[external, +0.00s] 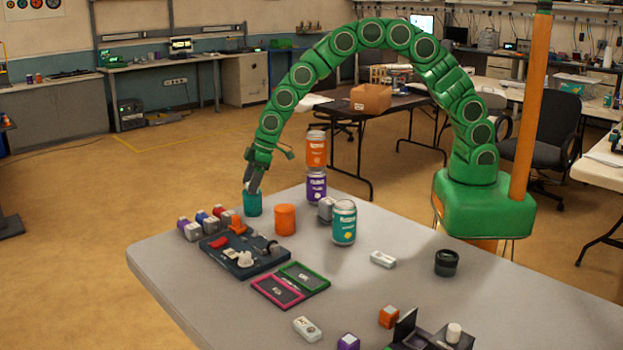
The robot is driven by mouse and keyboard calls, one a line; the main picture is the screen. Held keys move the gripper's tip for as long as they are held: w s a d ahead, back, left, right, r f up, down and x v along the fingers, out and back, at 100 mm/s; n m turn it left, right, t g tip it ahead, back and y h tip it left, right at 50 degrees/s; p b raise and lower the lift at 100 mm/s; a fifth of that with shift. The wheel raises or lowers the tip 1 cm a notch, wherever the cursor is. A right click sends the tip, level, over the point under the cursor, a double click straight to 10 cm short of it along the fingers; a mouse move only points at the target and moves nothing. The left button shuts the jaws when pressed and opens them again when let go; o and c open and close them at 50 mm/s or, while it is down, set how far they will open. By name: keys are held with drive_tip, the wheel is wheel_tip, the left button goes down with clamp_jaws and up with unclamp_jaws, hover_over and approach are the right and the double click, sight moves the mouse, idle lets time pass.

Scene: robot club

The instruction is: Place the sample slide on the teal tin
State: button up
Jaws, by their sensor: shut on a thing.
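The teal tin (252,205) is a short plain cylinder standing near the far left edge of the grey table. My gripper (253,189) points down right at the tin's top, with the fingertips overlapping its rim in this view. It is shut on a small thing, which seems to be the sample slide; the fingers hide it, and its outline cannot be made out. Whether it touches the tin cannot be told.
An orange tin (285,219) stands just right of the teal tin. An orange can (316,149) is stacked on a purple can (316,186) behind. A labelled teal can (344,223) stands further right. A dark panel (243,250) lies in front.

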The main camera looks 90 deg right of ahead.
drive_tip(key=shift+f, duration=0.1)
drive_tip(key=o, duration=1)
drive_tip(key=shift+v, duration=6.15)
drive_tip(key=shift+a, duration=0.1)
